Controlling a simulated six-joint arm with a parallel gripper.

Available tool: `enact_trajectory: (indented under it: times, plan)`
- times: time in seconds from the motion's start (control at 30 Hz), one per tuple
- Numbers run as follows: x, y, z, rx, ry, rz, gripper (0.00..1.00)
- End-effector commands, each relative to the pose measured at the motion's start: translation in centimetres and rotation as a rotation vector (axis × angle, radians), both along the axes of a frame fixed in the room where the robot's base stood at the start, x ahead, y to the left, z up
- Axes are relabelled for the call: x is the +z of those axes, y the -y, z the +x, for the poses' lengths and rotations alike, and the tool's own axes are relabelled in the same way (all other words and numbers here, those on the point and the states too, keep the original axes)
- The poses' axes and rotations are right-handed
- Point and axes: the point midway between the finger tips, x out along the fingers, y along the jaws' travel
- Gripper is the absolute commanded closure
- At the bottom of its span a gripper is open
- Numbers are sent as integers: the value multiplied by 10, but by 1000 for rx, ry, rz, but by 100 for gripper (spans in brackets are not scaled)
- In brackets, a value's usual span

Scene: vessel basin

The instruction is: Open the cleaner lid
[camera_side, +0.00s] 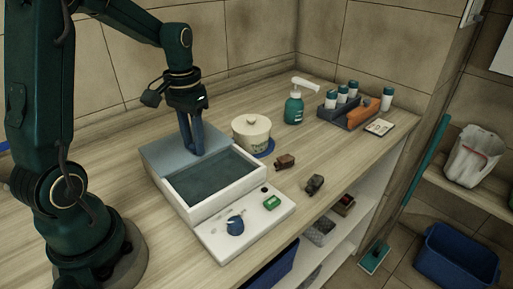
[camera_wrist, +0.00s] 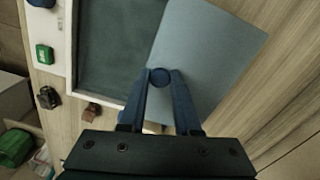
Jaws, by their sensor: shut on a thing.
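The cleaner is a white rectangular basin (camera_side: 173,193) on the counter with a dark interior. Its flat blue-grey lid (camera_side: 160,147) lies at the basin's back end, and most of the dark opening is uncovered. In the wrist view the lid (camera_wrist: 215,50) lies right of the dark basin interior (camera_wrist: 115,40). My gripper (camera_side: 196,152) points down at the lid.
A front panel (camera_side: 265,228) carries a blue item and a green block. A lidded white pot (camera_side: 251,135) stands close behind the basin on a blue saucer. Two small brown objects (camera_side: 285,162) lie right of it. A pump bottle (camera_side: 294,108) and bottle rack (camera_side: 345,107) stand farther back.

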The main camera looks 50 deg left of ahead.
Motion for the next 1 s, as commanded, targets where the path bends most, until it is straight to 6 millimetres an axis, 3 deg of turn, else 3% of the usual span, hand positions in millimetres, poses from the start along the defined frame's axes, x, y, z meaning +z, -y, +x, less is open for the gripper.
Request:
enact_trajectory:
  times: [0.1, 0.13, 0.2, 0.57, 1.0]
  plan:
    - [1, 0, 1, -1, 4, 2, 100]
    - [1, 0, 1, -1, 4, 2, 57]
    - [1, 0, 1, -1, 3, 2, 38]
    - [4, 0, 1, 0, 3, 2, 38]
    - [51, 0, 1, -1, 3, 2, 38]
